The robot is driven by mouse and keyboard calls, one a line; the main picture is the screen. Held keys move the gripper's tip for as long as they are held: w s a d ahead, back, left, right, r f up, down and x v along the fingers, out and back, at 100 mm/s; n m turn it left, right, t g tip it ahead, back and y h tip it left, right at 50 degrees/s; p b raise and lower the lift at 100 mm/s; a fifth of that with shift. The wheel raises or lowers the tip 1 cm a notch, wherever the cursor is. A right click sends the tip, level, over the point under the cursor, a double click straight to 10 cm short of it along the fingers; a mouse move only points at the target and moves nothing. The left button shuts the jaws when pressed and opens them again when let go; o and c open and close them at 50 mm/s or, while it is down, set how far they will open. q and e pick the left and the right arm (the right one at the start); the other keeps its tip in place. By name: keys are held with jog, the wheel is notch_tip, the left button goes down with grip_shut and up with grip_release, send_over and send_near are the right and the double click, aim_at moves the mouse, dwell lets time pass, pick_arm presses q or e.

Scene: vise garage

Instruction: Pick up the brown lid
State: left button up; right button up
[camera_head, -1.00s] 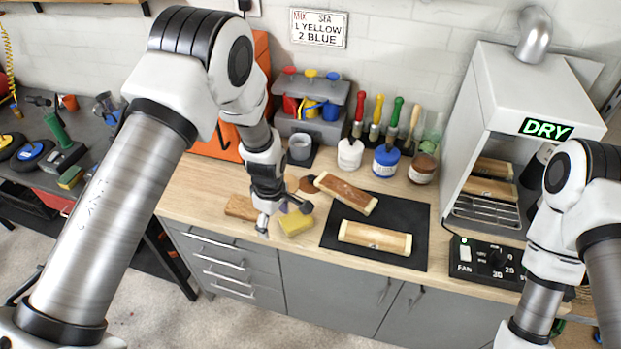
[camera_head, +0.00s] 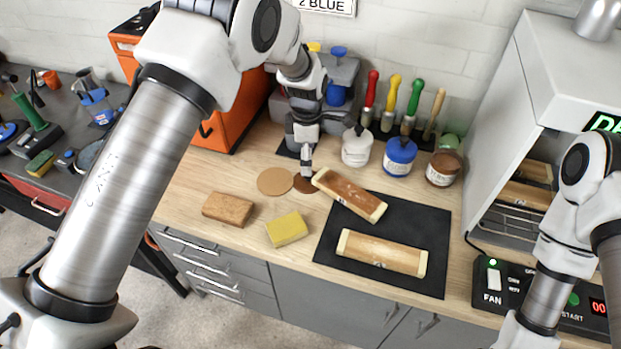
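A small dark brown disc (camera_head: 304,185), which looks like the brown lid, lies flat on the wooden worktop. It is just right of a larger tan disc (camera_head: 276,182) and close to the upper left end of a tilted wooden block. My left gripper (camera_head: 306,172) points down right above the brown lid, its tips over the lid's back part. I cannot tell whether the tips touch it or how far apart the fingers are. An open-looking brown jar (camera_head: 443,168) stands at the back right. My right arm shows at the right edge, but its gripper is out of view.
Two wooden blocks (camera_head: 382,254) lie at the black mat (camera_head: 430,220), one partly off it. A yellow sponge (camera_head: 287,229) and brown block (camera_head: 228,209) lie in front. White (camera_head: 357,148) and blue (camera_head: 400,157) jars stand behind. A drying cabinet (camera_head: 505,110) stands at right.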

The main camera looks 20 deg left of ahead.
pick_arm(q)
jog(key=f+p, duration=0.1)
jog(key=f, duration=0.1)
jog(key=f+p, duration=0.1)
jog(key=f, duration=0.2)
jog(key=shift+s+d+f+p, duration=0.1)
jog(key=shift+s+f+p, duration=0.25)
jog(key=shift+f+p, duration=0.05)
jog(key=shift+w+f, duration=0.1)
jog(key=shift+f, duration=0.1)
grip_shut()
